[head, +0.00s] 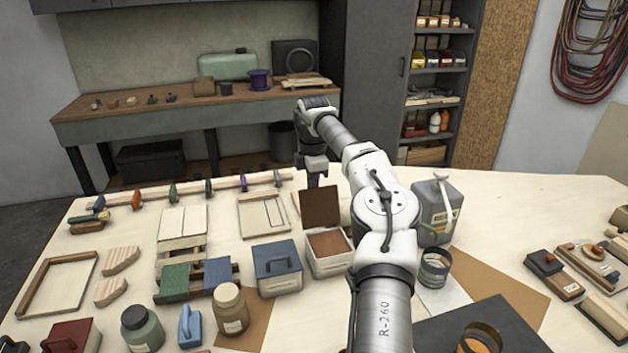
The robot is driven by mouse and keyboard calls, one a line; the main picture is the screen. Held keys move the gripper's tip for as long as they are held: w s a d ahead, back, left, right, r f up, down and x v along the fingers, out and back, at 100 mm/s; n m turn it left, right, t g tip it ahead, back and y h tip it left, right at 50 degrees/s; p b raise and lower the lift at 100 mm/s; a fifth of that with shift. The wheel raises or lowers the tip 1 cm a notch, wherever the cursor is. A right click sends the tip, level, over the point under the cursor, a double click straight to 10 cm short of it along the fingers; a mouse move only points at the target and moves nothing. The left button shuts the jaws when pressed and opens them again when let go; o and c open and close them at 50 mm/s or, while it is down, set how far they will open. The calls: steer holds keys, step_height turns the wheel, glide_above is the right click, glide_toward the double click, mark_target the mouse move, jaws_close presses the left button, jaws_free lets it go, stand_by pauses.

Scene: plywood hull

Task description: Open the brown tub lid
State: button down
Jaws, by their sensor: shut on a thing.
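The brown tub (326,266) is a pale box on the plywood table, left of my arm. Its brown lid (320,207) stands up, steeply tilted, at the tub's back edge. The tub's mouth is uncovered and shows a flat brown surface inside. My gripper (313,181) points down at the top edge of the lid and is shut on it. The fingertips are small and partly hidden behind the lid. My arm covers the area right of the tub.
A blue lidded tub (278,270) stands close on the left. A tan jar (231,309) and a green jar (142,330) stand in front. A grey jug (436,210) and a glass jar (434,268) stand right of my arm. A wooden frame (264,216) lies behind.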

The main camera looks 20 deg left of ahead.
steer(key=shift+w+a+f, duration=0.15)
steer(key=shift+w+a, duration=0.05)
steer(key=shift+a, duration=0.3)
steer(key=c, duration=1.7)
jaws_free()
steer(key=shift+f, duration=0.15)
steer(key=shift+o, duration=0.9)
steer(key=shift+w+a+f, duration=0.25)
steer(key=shift+w+f, duration=0.05)
steer(key=shift+f, duration=0.05)
steer(key=shift+r, duration=0.1)
steer(key=shift+r, duration=0.1)
step_height(320, 180, up, 12)
steer(key=d, duration=0.1)
steer(key=shift+s, duration=0.35)
steer(key=shift+f, duration=0.2)
